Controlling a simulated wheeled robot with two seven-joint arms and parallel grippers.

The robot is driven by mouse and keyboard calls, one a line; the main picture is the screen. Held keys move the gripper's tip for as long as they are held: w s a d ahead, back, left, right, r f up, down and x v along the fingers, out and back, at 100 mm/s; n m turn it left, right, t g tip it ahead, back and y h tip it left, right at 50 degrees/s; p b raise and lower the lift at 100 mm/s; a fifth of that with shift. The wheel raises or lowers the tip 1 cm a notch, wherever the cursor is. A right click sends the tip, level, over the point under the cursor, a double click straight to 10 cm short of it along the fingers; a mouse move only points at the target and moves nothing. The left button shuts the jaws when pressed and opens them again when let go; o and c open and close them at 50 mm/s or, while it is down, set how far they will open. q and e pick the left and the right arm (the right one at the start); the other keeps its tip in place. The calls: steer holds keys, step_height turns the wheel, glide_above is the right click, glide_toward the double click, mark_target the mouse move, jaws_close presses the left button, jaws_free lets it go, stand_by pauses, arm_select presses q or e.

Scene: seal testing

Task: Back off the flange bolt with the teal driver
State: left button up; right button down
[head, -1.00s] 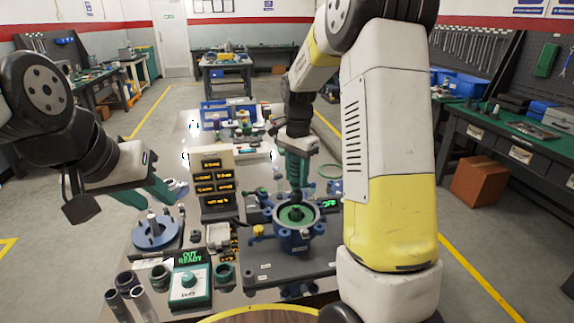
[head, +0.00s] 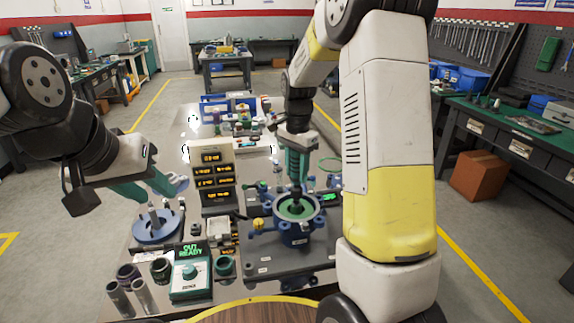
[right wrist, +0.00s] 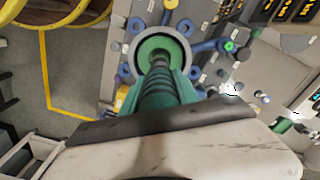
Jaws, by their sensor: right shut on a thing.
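My right gripper (head: 297,172) is shut on the teal driver (right wrist: 158,90), whose ribbed teal body points down in the right wrist view. The driver's dark lower end stands over the middle of a blue round flange fixture with a green inner face (head: 310,212). The flange also shows in the right wrist view (right wrist: 184,50). The flange bolt is hidden under the driver, and I cannot tell whether the tip touches it. My left gripper (head: 158,193) has its teal fingers apart and is empty, just above a blue disc with upright posts (head: 152,234).
A panel of lit displays (head: 214,150) stands left of the flange. Trays and small parts fill the bench further back.

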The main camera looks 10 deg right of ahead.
mark_target(297, 158)
steer(key=shift+f, duration=0.9)
stand_by(0.5)
steer(key=shift+s+f, duration=0.15)
steer(key=shift+f, duration=0.05)
stand_by(1.0)
steer(key=shift+r, duration=0.55)
stand_by(2.9)
steer(key=shift+r, duration=2.55)
